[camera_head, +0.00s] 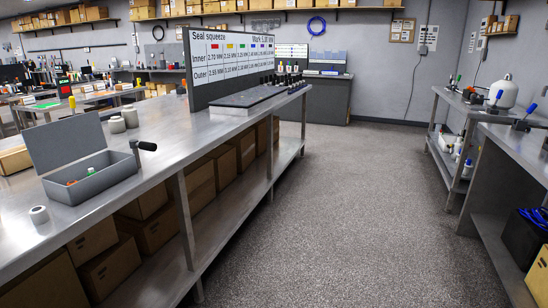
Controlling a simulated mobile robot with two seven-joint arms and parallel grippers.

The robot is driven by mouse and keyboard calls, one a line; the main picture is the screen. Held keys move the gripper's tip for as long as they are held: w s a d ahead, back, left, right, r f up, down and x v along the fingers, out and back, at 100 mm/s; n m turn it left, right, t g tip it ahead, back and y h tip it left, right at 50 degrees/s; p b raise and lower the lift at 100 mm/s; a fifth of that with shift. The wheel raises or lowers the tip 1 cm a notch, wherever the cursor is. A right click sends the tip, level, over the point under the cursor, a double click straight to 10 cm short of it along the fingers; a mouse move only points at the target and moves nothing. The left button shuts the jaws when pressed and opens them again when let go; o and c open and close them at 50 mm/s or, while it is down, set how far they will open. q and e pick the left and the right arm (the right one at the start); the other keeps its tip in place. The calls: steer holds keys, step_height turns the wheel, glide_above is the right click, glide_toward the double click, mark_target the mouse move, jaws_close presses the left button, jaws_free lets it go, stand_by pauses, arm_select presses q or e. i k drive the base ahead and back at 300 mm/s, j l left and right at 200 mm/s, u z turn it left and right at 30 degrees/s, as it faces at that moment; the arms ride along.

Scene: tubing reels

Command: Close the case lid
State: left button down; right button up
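The grey case (92,178) sits on the metal bench at the left, near its front edge. Its lid (66,141) is open and stands up at the back, tilted away. Inside the case are a small orange item (71,183) and a green and white item (91,172); the rest of the inside is partly hidden by the walls. Neither of my grippers shows in this view.
A sign board (229,62) stands farther along the bench (170,168). The floor (330,200) is clear.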

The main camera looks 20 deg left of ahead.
mark_target(50, 146)
steer(key=i+l+u, duration=0.1)
steer(key=i+u, duration=0.3)
steer(key=i+l+u, duration=0.35)
steer(key=i+j, duration=0.05)
steer(key=j, duration=0.05)
